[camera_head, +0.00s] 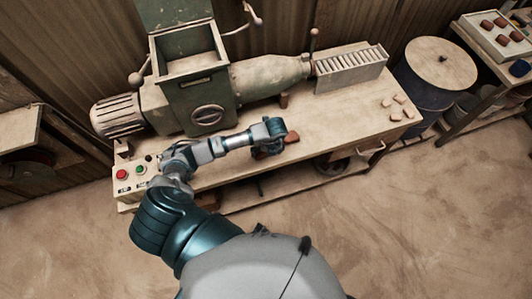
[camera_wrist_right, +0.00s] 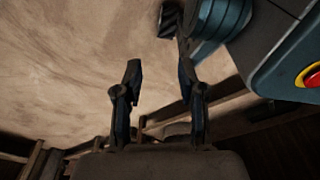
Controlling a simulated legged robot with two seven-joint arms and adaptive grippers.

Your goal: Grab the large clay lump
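A reddish-brown clay lump (camera_head: 268,152) lies on the wooden bench, partly hidden by my left gripper. A smaller-looking piece of the same colour (camera_head: 291,137) shows just to its right; I cannot tell whether the two are joined. My left gripper (camera_head: 272,141) is directly at the lump, with its fingers pointing down. The fingers are small and mostly hidden, so I cannot see whether they are open or touch the clay. My right gripper (camera_wrist_right: 160,70) is open and empty, its two fingers apart against the sandy floor in the right wrist view.
A green press (camera_head: 195,95) with an open hopper stands behind my left arm. A slotted rack (camera_head: 350,70) and several small clay pieces (camera_head: 396,106) are on the bench's right. Red (camera_head: 122,174) and green buttons are at its left end. A lidded barrel (camera_head: 440,65) stands right of the bench.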

